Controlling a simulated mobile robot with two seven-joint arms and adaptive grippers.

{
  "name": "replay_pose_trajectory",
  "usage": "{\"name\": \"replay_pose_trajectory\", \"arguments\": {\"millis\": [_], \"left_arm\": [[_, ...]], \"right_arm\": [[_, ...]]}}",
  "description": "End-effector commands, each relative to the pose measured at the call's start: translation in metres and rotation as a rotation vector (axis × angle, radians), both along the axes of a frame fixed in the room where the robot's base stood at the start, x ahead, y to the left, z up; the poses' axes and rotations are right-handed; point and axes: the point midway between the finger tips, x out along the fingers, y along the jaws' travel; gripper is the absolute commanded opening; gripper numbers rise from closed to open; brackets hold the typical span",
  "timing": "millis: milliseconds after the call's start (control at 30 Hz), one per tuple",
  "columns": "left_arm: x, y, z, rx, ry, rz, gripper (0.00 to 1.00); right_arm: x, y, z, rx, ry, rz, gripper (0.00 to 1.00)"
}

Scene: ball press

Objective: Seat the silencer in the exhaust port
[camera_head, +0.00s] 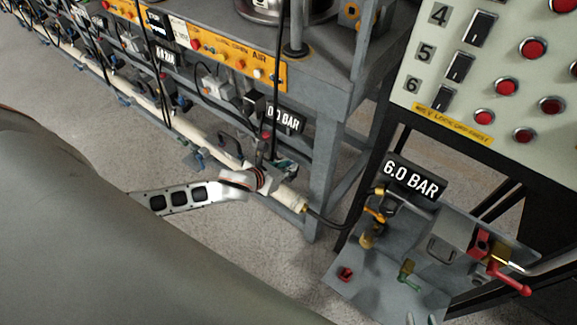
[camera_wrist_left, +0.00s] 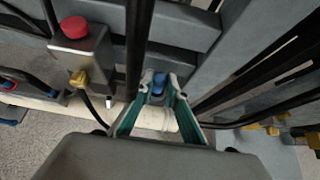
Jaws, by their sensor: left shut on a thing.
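My left gripper (camera_head: 284,168) reaches in from the left to the white pipe at the bench's lower front. In the left wrist view its teal fingers (camera_wrist_left: 160,84) close on a small blue piece (camera_wrist_left: 158,82), mostly hidden between the tips. I cannot tell from its shape whether this is the silencer. The fingertips are over or close to the white pipe (camera_wrist_left: 50,105); I cannot tell whether they touch it. The exhaust port cannot be made out with certainty in either view. My right gripper is not in view.
A "0.0 BAR" display (camera_head: 283,118) hangs just above the left gripper. A bench leg (camera_head: 322,185) and black hose stand close to its right. A "6.0 BAR" display (camera_head: 412,180) and a plate with red-handled valve (camera_head: 508,279) are further right. Open floor (camera_head: 265,240) lies in front.

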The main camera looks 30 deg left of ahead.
Motion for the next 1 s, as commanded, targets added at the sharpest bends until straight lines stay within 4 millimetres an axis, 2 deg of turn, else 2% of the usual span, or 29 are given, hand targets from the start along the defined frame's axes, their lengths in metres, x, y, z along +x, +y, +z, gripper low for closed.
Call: {"name": "replay_pose_trajectory", "arguments": {"millis": [33,233,400,433,467,500,867,1000], "left_arm": [[-0.001,0.0,-0.005,0.0,0.002,0.0,0.0],[0.001,0.0,-0.001,0.001,-0.002,0.0,0.0],[0.0,0.001,-0.006,0.002,-0.001,0.001,0.0],[0.0,0.001,-0.005,0.002,-0.001,0.001,0.22],[0.0,0.001,-0.005,0.001,-0.001,0.0,0.3],[0.0,0.001,-0.005,0.001,-0.001,0.0,0.31],[0.0,0.0,-0.002,0.001,-0.002,0.0,0.31],[-0.011,0.003,0.008,0.003,-0.002,-0.001,0.31]], "right_arm": [[-0.001,-0.001,-0.002,-0.003,0.002,0.0,0.26],[0.004,0.0,0.007,0.0,-0.014,-0.001,0.26],[0.004,0.0,0.006,0.002,-0.015,-0.002,0.26],[0.005,0.0,0.006,0.002,-0.015,-0.002,0.26],[0.004,0.0,0.006,0.002,-0.015,-0.002,0.26],[0.004,0.0,0.005,0.002,-0.014,-0.002,0.26],[0.003,-0.001,0.003,0.0,-0.009,-0.002,0.26],[0.006,0.0,0.01,0.003,-0.017,-0.003,0.26]]}}
